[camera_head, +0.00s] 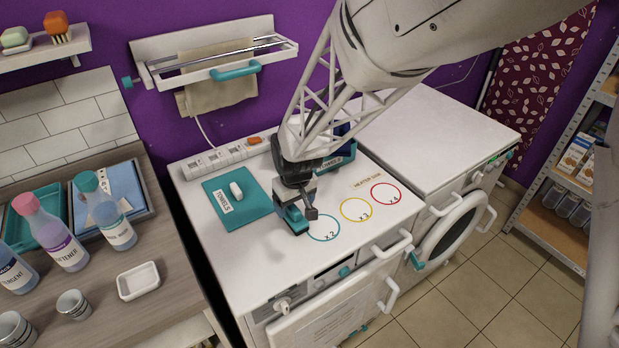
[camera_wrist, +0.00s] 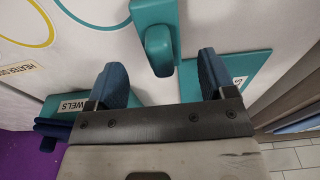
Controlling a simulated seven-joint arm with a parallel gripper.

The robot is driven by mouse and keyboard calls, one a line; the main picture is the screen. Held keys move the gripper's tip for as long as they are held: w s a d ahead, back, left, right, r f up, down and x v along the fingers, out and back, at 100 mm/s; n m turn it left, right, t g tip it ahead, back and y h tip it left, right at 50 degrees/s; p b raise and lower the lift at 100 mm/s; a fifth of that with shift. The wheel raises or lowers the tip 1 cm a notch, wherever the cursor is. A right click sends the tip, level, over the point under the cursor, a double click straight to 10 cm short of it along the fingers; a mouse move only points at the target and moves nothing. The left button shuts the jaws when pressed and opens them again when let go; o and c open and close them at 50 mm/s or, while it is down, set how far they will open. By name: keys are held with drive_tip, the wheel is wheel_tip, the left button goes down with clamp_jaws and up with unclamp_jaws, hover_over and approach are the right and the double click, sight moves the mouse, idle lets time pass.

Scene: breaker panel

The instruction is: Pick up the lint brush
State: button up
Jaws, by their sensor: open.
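The lint brush seems to be the teal piece with a rounded handle (camera_wrist: 158,48) at the upper middle of the wrist view. In the head view it appears as the teal piece (camera_head: 291,217) under my gripper, partly hidden, on the white machine top. My gripper (camera_head: 297,198) is low over that top, just left of the teal "x 2" ring. In the wrist view my gripper (camera_wrist: 160,60) is open, with its blue fingers apart on either side of the handle's end. I see a gap on each side and no grip. Depth between fingers and handle is hard to judge.
A teal bin (camera_head: 337,160) and a power strip (camera_head: 224,156) stand behind. Yellow (camera_head: 355,209) and red (camera_head: 385,194) rings mark clear surface at right. Bottles (camera_head: 65,232) stand on the left counter.

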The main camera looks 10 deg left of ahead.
sight(293, 214)
drive_tip(key=shift+w+a+f, duration=0.1)
drive_tip(key=shift+f, duration=1.2)
drive_tip(key=shift+a+f, duration=0.1)
drive_tip(key=shift+f, duration=1.2)
drive_tip(key=shift+c, duration=0.2)
drive_tip(key=c, duration=1.1)
drive_tip(key=shift+r, duration=0.2)
